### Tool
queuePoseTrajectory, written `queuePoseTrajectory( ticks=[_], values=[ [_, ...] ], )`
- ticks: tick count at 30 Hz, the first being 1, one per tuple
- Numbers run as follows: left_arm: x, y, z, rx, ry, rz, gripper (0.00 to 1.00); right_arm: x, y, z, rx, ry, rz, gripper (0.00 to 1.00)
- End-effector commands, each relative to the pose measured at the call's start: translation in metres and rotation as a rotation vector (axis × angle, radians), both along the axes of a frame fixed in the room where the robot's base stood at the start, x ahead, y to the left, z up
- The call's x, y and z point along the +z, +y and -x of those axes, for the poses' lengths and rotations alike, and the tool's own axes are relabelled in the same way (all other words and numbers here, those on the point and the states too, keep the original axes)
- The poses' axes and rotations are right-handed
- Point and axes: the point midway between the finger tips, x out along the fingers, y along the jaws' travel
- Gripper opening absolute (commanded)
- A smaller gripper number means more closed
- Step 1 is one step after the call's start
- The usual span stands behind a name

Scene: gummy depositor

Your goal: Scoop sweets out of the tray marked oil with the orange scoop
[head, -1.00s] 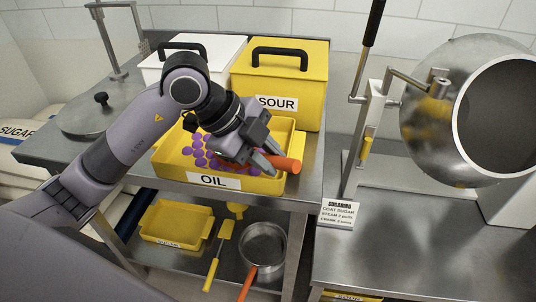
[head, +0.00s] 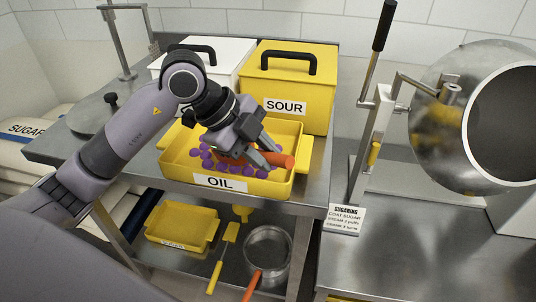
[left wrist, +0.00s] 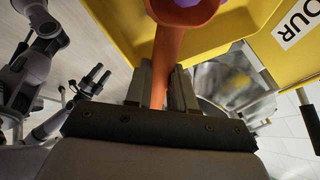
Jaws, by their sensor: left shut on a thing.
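The yellow tray marked OIL (head: 172,165) stands on the steel cart's upper shelf with purple sweets (head: 207,154) in it. My left gripper (head: 270,157) is over the tray, shut on the handle of the orange scoop (head: 284,161). The handle points right, and my gripper hides much of the scoop in the head view. In the left wrist view the orange scoop (left wrist: 168,50) runs up from between the fingers (left wrist: 163,88), with purple sweets at its bowl, partly cut off. My right gripper (left wrist: 97,76) shows small at the left there; its jaw state is unclear.
A yellow SOUR box (head: 285,88) and a white lidded box (head: 212,58) stand behind the tray. A steel drum (head: 450,120) and lever stand right.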

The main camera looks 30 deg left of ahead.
Motion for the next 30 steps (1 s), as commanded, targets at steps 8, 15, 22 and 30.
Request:
queuePoseTrajectory(
  ticks=[8, 15, 22, 30],
  values=[
    [-0.001, 0.011, -0.003, 0.002, 0.002, 0.0, 0.0, -0.001, 0.0, 0.0, 0.0, 0.0, 0.0, 0.65],
    [-0.001, 0.021, -0.006, 0.002, 0.002, 0.0, 0.0, -0.002, 0.0, 0.0, 0.0, 0.0, 0.0, 0.65],
    [-0.001, 0.029, -0.009, 0.003, 0.004, -0.001, 0.0, -0.002, 0.0, 0.0, 0.0, 0.0, 0.0, 0.65],
    [-0.001, 0.039, -0.011, 0.003, 0.004, 0.0, 0.0, -0.003, 0.0, 0.0, 0.0, 0.0, 0.0, 0.65]
  ],
)
